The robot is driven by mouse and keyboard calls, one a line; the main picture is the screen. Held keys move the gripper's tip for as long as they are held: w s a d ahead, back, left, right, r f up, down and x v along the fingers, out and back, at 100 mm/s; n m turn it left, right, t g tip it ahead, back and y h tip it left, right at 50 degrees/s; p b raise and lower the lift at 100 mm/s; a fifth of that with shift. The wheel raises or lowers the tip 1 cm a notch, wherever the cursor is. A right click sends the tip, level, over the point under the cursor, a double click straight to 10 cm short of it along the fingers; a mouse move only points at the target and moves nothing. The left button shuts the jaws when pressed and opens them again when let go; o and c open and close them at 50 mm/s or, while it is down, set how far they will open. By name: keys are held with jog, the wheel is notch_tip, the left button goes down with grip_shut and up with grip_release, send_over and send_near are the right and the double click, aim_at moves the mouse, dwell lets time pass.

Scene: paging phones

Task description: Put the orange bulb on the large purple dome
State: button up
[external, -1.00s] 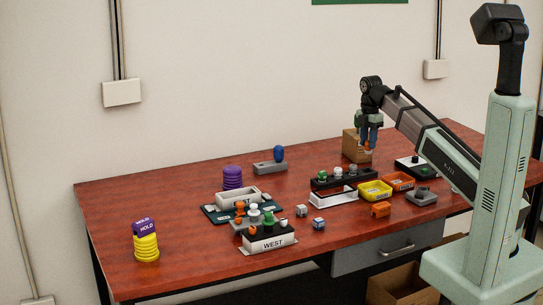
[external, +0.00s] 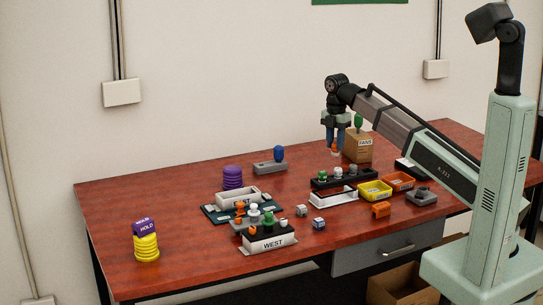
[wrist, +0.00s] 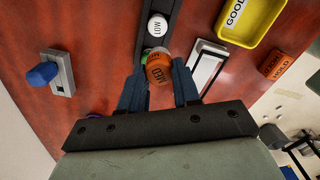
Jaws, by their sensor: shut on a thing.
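My gripper (external: 336,143) is above the table in the external view, its fingers pointing down. It is shut on an orange bulb (wrist: 159,68) with a printed label, seen between the fingertips in the wrist view. The bulb (external: 336,152) hangs below the fingers in the external view, clear of the table. A purple ribbed, dome-like piece (external: 232,177) stands at the table's back left, left of my gripper. Another purple piece (external: 145,228) marked HOLD sits on a yellow ribbed stack at the far left. I cannot tell which purple piece is the large dome.
A black rack (external: 340,179) with several bulbs stands below my gripper. A blue bulb (external: 278,153) stands on a grey block, left of the gripper. A cardboard box (external: 358,148) is close on the right. A WEST rack (external: 268,241) is nearer the front. The left tabletop has free room.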

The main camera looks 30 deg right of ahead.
jog(key=w+a+r+n, duration=0.2)
jog(key=a, duration=1)
jog(key=w+a+r+n, duration=0.1)
jog(key=w+a+r, duration=0.15)
jog(key=a, duration=0.95)
jog(key=r+n, duration=0.2)
jog(key=n, duration=0.5)
send_over(232, 168)
jog(key=shift+s+f, duration=0.2)
jog(key=shift+f, duration=4.65)
jog(key=shift+f, duration=0.1)
jog(key=o, duration=1)
jog(key=shift+o, duration=0.2)
notch_tip(232, 168, up, 12)
